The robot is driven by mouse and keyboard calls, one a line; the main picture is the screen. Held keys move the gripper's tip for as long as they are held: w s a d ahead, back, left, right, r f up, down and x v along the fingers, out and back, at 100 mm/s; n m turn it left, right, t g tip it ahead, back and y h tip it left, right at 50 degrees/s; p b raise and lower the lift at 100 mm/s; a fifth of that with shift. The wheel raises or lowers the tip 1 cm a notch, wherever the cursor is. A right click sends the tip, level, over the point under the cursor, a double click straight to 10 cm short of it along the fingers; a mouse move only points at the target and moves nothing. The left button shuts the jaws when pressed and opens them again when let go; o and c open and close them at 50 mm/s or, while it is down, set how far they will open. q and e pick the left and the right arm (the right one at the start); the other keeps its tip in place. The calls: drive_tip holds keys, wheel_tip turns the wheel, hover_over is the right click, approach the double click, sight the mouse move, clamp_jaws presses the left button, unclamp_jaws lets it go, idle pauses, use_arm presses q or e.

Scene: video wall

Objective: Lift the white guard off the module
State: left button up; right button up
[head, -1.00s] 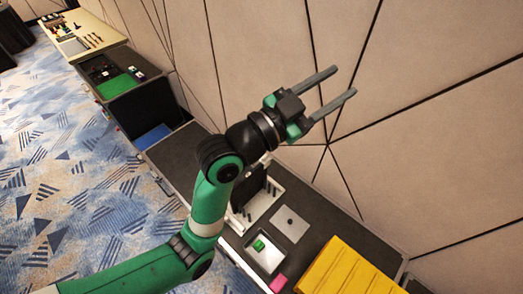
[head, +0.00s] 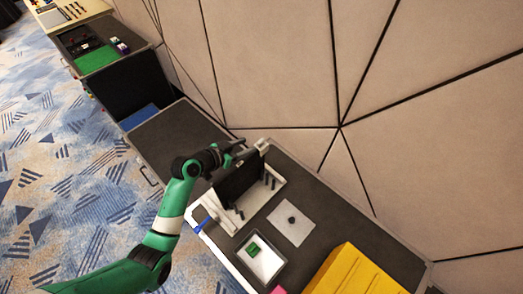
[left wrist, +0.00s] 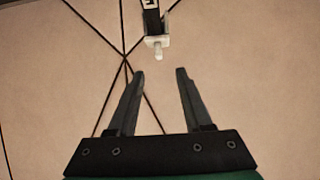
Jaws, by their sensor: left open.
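The module (head: 238,182) is a dark upright panel on a white base on the dark case top. A small white piece, which looks like the guard (head: 262,145), sits at the panel's upper right end. In the left wrist view the white guard (left wrist: 157,42) shows at the top centre, at the end of a black strip, with a pale stub pointing toward my fingers. My left gripper (left wrist: 160,74) is open and empty, its fingertips apart from the guard and just short of it. In the head view my left gripper (head: 238,151) is small beside the panel's top. My right gripper is not in view.
A grey plate with a dark knob (head: 291,221), a white tray (head: 246,264) with a green block (head: 253,249) and a yellow case (head: 354,272) lie to the right. A blue item (head: 205,224) is by the base. The patterned wall (head: 280,70) stands behind.

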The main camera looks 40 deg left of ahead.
sight(258, 143)
use_arm(q)
drive_tip(key=x, duration=0.2)
drive_tip(key=shift+w+f, duration=0.1)
drive_tip(key=shift+w, duration=0.2)
drive_tip(key=x, duration=0.2)
drive_tip(key=f+b+x, duration=0.1)
drive_tip(key=x, duration=0.2)
drive_tip(key=shift+s+d+r, duration=0.1)
drive_tip(key=shift+s, duration=0.2)
drive_tip(key=shift+w, duration=0.15)
clamp_jaws()
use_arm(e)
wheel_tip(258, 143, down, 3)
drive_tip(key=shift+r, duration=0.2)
